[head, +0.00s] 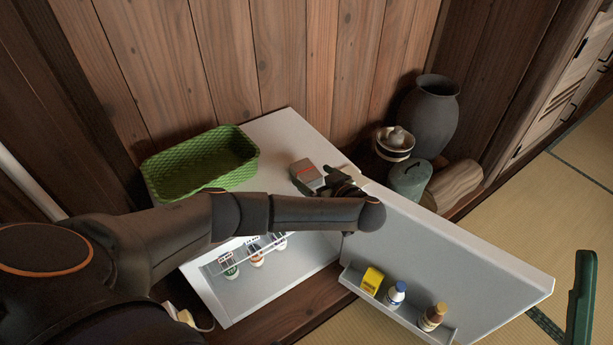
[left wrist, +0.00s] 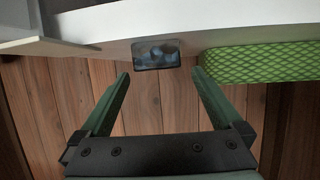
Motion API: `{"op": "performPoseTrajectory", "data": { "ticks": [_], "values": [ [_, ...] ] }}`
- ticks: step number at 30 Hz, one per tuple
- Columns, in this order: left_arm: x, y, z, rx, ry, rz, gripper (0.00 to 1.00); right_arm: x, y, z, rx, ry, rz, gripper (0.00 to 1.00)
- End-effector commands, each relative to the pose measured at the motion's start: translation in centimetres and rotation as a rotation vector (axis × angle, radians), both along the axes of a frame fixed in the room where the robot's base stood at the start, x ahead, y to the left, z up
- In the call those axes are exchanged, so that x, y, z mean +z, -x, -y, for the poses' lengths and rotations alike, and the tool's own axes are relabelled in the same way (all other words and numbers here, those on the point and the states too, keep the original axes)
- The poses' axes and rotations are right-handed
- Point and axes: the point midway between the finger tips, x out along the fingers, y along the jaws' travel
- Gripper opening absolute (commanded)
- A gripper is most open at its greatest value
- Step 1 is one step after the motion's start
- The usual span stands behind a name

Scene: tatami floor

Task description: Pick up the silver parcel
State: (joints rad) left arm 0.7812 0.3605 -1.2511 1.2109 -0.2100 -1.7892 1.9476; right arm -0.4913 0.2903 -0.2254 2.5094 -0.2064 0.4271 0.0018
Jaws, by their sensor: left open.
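The silver parcel (head: 307,173) is a small grey box with a red line across it. It lies on top of a small white fridge (head: 280,126). In the left wrist view the parcel (left wrist: 157,54) looks dark and sits just beyond the gap between the fingertips. My left gripper (head: 336,180) is open and empty, close beside the parcel on its right in the head view. The left gripper's two green fingers (left wrist: 160,73) are spread apart in the wrist view. A dark green finger of my right gripper (head: 581,300) shows at the right edge; the rest is out of view.
A green basket (head: 200,164) stands on the fridge top, left of the parcel. The fridge door (head: 450,255) is open, with small items on its shelf. A wooden wall (head: 270,50) rises behind. A dark vase (head: 428,115) and other pots stand to the right.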

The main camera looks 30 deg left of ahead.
Motion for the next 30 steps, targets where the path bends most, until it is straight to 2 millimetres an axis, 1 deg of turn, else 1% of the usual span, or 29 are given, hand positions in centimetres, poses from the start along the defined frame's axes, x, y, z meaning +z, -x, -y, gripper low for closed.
{"op": "performPoseTrajectory", "data": {
  "ticks": [6,9,13,19,30],
  "values": [
    [-1.3,-1.5,-2.6,0.002,-0.004,0.002,1.0,-1.9,0.0,-0.2,0.016,-0.011,-0.013,0.5],
    [-1.7,-2.0,-3.6,0.001,-0.002,0.001,1.0,-2.4,0.0,-0.4,0.028,-0.016,-0.023,0.5],
    [-1.9,-2.3,-4.2,0.0,0.0,0.001,1.0,-2.6,0.0,-0.4,0.035,-0.017,-0.031,0.5],
    [-1.8,-2.3,-4.2,-0.001,0.001,0.0,1.0,-2.6,0.0,-0.5,0.037,-0.012,-0.032,0.5],
    [-1.8,-2.3,-4.1,-0.001,0.001,0.0,0.58,-2.6,0.0,-0.4,0.033,-0.01,-0.027,0.5]
  ]
}}
